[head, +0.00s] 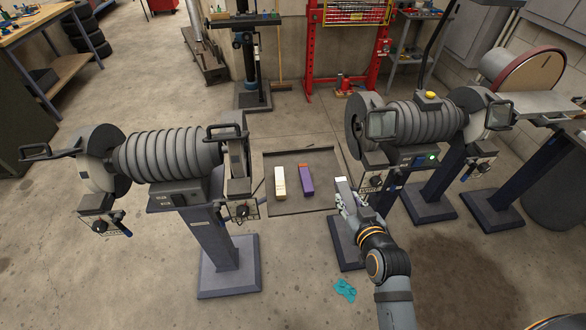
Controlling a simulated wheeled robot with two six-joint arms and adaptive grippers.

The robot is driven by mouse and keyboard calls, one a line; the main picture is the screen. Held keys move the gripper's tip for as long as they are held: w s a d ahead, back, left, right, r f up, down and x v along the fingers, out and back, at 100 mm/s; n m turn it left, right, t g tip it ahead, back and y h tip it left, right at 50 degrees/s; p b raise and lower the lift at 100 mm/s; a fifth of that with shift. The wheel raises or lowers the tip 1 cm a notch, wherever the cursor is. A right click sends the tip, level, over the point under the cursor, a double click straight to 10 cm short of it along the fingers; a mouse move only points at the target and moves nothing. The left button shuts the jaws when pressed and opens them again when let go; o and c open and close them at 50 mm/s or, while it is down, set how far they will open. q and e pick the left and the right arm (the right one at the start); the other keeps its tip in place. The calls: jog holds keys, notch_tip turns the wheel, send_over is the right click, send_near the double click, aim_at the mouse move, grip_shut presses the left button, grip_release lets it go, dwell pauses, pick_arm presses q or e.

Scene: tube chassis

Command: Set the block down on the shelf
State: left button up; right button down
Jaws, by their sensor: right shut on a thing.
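A cream block (280,183) and a purple block with an orange end (306,181) lie side by side on the shelf, apart from each other. My left gripper is not in view.
A bench grinder (165,155) on a pedestal stands left of the shelf, another grinder (405,118) right of it. The shelf has bare room around the two blocks. A teal rag (345,289) lies on the floor. A red press frame (311,50) stands behind.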

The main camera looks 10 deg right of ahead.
aim_at(348, 192)
jog(key=shift+d+r, duration=0.2)
jog(key=x, duration=0.2)
jog(key=p+x, duration=0.1)
jog(key=x, duration=0.1)
jog(key=shift+w+d+r, duration=0.1)
jog(key=shift+d, duration=0.2)
jog(key=x, duration=0.6)
jog(key=shift+d+f, duration=0.2)
jog(key=shift+f, duration=0.15)
jog(key=w+f, duration=0.1)
jog(key=f, duration=0.1)
jog(key=w+f, duration=0.2)
jog(key=shift+w+d+f, duration=0.1)
jog(key=shift+f, duration=0.15)
jog(key=shift+w+f, duration=0.2)
jog(key=shift+f, duration=0.1)
jog(key=shift+w+f, duration=0.25)
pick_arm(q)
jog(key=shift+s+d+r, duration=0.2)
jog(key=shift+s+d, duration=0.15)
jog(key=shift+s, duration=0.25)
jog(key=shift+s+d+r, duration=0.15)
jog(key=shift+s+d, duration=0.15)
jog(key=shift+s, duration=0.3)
pick_arm(e)
jog(key=shift+f, duration=1.45)
jog(key=shift+s+f, duration=0.1)
